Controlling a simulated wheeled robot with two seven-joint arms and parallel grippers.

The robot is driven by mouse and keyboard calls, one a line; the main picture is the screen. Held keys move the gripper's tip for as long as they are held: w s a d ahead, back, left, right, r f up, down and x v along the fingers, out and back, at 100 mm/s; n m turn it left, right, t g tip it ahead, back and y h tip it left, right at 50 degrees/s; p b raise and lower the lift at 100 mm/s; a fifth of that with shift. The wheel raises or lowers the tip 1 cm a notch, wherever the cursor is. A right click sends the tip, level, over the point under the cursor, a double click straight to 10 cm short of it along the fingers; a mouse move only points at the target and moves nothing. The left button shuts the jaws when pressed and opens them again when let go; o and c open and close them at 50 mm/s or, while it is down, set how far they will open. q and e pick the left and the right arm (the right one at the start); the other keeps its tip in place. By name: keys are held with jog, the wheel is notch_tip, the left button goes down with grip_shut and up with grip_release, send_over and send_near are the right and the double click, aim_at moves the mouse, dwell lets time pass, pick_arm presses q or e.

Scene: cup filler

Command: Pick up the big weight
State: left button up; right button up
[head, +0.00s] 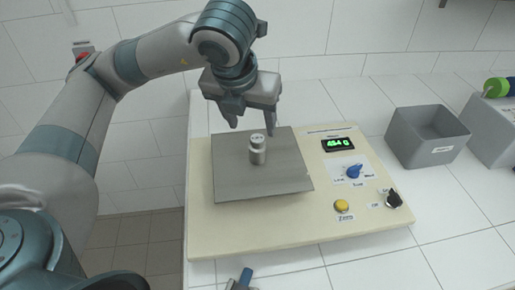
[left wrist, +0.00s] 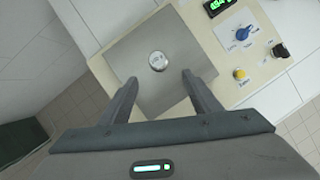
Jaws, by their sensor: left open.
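A small metal weight (head: 257,150) with a knob top stands upright on the square grey metal plate (head: 285,180) of a cream scale (head: 230,235). In the left wrist view the weight (left wrist: 158,61) shows from above, beyond and between the fingertips. My left gripper (head: 254,128) is open and empty, above and behind the weight in the head view, apart from it. In the left wrist view my left gripper (left wrist: 159,82) has its two fingers spread wide. No second weight shows clearly. My right gripper is not in view.
The scale has a green lit display (head: 338,144), a blue knob (head: 353,171), a yellow button (head: 341,206) and a black switch (head: 394,199). A grey open bin (head: 425,150) stands to the right. A grey box (head: 490,125) with a green and blue object is at the far right.

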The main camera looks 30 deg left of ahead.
aim_at(257, 143)
pick_arm(q)
jog(key=x, duration=0.7)
jog(key=shift+f, duration=0.25)
jog(key=shift+w+f, duration=0.3)
jog(key=shift+f, duration=0.4)
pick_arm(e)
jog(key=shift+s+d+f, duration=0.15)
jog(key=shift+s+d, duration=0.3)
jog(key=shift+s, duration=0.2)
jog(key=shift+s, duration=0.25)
pick_arm(q)
jog(key=shift+f, duration=0.1)
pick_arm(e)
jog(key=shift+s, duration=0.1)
